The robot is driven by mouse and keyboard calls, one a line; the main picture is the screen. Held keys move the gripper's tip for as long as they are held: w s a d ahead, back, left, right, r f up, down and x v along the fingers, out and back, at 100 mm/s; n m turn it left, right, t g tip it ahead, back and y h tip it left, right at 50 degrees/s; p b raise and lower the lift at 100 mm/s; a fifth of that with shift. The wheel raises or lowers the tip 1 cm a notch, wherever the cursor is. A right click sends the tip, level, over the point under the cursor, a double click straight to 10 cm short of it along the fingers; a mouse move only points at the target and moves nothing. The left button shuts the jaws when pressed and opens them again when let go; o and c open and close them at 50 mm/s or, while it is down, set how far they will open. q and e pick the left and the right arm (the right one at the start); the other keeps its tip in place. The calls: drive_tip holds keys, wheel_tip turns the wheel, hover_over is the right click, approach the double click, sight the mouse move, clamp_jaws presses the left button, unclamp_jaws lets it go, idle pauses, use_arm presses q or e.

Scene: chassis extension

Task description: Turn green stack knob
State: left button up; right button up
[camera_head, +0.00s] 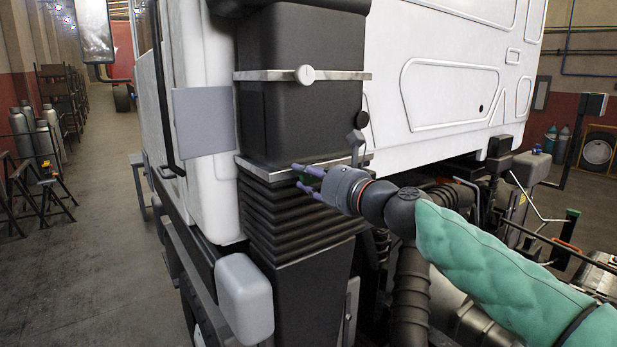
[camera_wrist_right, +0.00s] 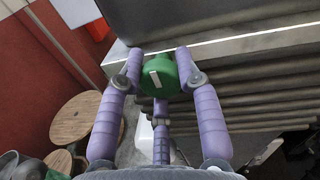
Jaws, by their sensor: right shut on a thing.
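The green stack knob (camera_wrist_right: 160,76) is a round green knob with a pale bar mark on its face. It sits at the edge of the dark stack above the ribbed section. My right gripper (camera_wrist_right: 158,68) is shut on it, with purple fingers on its left and right sides and a third finger below. The pale bar is slightly tilted from upright. My left gripper is not in view.
A white knob (camera_head: 306,75) is on a metal band higher on the stack. The white truck cab (camera_head: 440,70) stands behind, with a grey box (camera_head: 244,298) low in front. Black pipes (camera_head: 410,290) lie under my right arm. The floor at left is open.

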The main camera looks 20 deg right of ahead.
drive_tip(key=shift+a+f+n, duration=0.1)
drive_tip(key=shift+f+n, duration=0.1)
drive_tip(key=shift+n, duration=0.1)
